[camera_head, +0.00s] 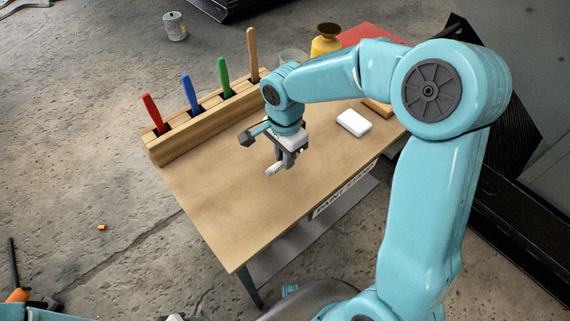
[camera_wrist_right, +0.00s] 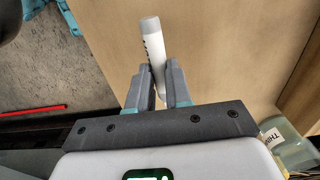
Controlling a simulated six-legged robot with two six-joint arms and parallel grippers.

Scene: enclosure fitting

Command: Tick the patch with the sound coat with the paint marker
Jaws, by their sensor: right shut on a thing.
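My right gripper (camera_head: 284,158) is over the middle of the wooden tabletop. It is shut on a white marker (camera_head: 273,170), which sticks out from between the fingers. In the right wrist view the gripper (camera_wrist_right: 170,88) pinches the marker (camera_wrist_right: 153,42) and holds it slightly tilted, with a small dark mark on its side. I cannot tell whether the marker touches the table. No painted patch can be made out in either view.
A wooden rack (camera_head: 205,118) with red, blue, green and tan handles lines the table's far left edge. A white block (camera_head: 354,122), a yellow pot (camera_head: 325,42) and a labelled glass jar (camera_wrist_right: 281,133) stand nearby. The table's front left (camera_head: 232,222) is clear.

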